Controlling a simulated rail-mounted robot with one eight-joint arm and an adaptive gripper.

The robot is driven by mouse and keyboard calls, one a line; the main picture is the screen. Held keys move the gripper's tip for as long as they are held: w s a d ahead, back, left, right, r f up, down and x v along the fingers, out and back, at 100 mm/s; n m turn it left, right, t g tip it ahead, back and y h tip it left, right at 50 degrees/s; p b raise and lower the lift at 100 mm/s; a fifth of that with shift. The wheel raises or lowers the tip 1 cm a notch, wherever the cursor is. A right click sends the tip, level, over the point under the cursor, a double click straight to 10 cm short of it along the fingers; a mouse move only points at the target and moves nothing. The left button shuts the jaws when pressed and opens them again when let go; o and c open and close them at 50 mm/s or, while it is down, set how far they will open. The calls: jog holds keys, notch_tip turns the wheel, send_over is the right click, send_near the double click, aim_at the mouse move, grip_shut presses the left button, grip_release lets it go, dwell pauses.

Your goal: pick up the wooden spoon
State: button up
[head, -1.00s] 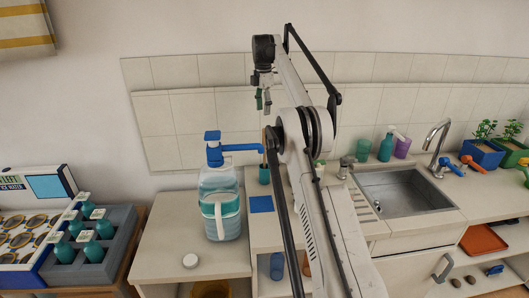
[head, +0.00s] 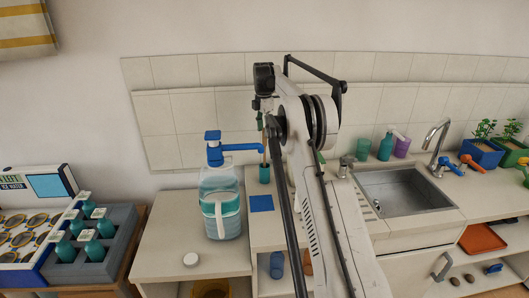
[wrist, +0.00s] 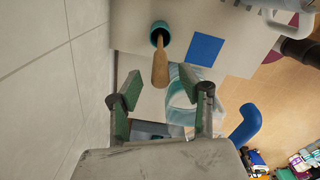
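The wooden spoon (wrist: 160,68) stands in a small teal cup (wrist: 160,35), seen from above in the wrist view. In the head view the spoon (head: 264,145) rises as a thin strip from the teal cup (head: 264,174), close to the tiled wall. My gripper (wrist: 158,88) is open, its green-padded fingers apart, with the spoon's upper end in line with the gap between them. I see no finger touching it. In the head view my gripper (head: 259,115) is partly hidden by my arm, above the cup.
A water jug (head: 221,205) with a blue pump spout (head: 240,148) stands just left of the cup; the spout (wrist: 245,125) is also near my gripper in the wrist view. A blue square (head: 261,203) lies in front of the cup. The tiled wall (wrist: 55,80) is close.

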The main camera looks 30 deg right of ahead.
aim_at(264, 144)
jog(key=shift+d+f+p, duration=0.15)
jog(key=shift+f+p, duration=0.4)
jog(key=shift+f, duration=1.45)
grip_shut()
